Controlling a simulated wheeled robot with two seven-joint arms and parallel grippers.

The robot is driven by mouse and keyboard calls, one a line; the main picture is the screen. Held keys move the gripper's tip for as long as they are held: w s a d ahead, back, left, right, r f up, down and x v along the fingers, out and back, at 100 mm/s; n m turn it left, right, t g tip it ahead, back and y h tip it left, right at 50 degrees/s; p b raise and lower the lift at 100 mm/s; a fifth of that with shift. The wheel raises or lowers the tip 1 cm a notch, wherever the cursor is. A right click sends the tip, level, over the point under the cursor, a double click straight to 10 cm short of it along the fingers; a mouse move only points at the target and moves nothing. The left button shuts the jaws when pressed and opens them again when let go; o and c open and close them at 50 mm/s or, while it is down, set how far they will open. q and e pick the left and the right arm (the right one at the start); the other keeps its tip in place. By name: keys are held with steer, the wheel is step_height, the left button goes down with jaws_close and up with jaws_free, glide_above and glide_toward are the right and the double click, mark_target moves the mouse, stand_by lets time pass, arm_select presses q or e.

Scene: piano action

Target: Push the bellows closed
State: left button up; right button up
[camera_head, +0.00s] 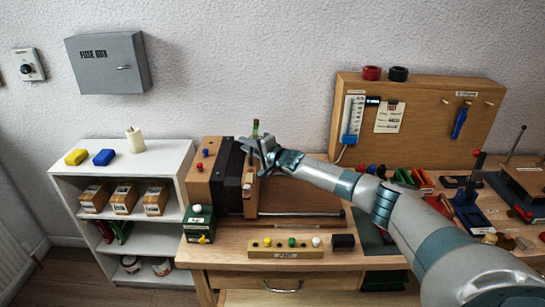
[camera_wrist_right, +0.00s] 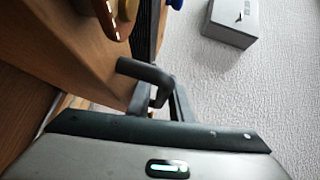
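The bellows has black folds (camera_head: 228,175) between a wooden left block (camera_head: 203,180) and a narrower wooden board (camera_head: 250,190) on its right. It stands on the wooden bench, and the black folds span a visible width. My right gripper (camera_head: 257,147) is at the top of the right board, partly covering it. The wrist view shows dark fingers beside wood, with black folds (camera_wrist_right: 146,28) beyond. Whether the fingers touch the board or are closed is unclear. My left gripper is out of view.
A green box (camera_head: 199,222) stands at the bench's front left. A wooden strip with coloured knobs (camera_head: 287,248) and a black block (camera_head: 343,241) lie in front. A white shelf (camera_head: 125,160) is at left. My right arm crosses above the bench's right side.

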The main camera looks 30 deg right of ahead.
steer(key=b+v, duration=0.4)
steer(key=v, duration=1.1)
steer(key=shift+s, duration=0.2)
steer(key=shift+a, duration=0.1)
